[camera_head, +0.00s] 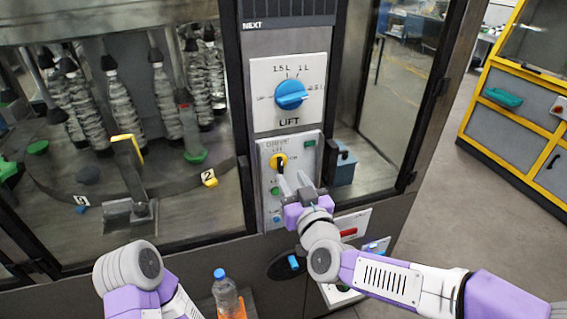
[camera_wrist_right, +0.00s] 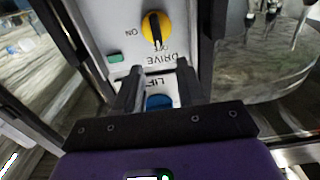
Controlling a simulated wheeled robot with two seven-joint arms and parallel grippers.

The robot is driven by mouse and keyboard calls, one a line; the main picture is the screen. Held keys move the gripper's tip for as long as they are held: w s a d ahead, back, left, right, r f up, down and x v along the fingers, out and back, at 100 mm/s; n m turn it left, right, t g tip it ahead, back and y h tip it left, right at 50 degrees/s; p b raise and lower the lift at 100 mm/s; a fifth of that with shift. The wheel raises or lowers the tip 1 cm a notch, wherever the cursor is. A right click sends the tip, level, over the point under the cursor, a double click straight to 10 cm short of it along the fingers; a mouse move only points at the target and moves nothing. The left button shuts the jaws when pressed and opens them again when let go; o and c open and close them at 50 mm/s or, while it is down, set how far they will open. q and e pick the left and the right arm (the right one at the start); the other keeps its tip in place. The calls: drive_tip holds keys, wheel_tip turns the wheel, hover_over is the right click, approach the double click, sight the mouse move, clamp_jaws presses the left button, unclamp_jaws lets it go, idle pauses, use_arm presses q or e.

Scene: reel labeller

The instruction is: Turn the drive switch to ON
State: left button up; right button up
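The drive switch is a yellow round knob with a black handle (camera_head: 279,163) on the pale panel below the lift dial; it also shows in the right wrist view (camera_wrist_right: 156,29), which sees the panel upside down. There its handle stands in line with the OFF mark, and the ON mark is off to one side. My right gripper (camera_head: 292,181) is open and empty in front of the panel, just below and right of the knob. In the wrist view its fingers (camera_wrist_right: 159,70) are apart, with the knob beyond their tips. My left gripper is out of view; only part of that arm shows.
The blue lift dial (camera_head: 291,95) sits above the switch. A green button (camera_head: 309,143) is to the knob's right. Glass windows flank the panel. A bottle (camera_head: 226,293) stands below. A yellow-framed cabinet (camera_head: 520,120) is at right, with clear floor before it.

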sight(282, 161)
drive_tip(key=p+x, duration=0.1)
drive_tip(key=x, duration=0.6)
drive_tip(key=shift+w+f, duration=0.1)
drive_tip(key=shift+f, duration=0.05)
clamp_jaws()
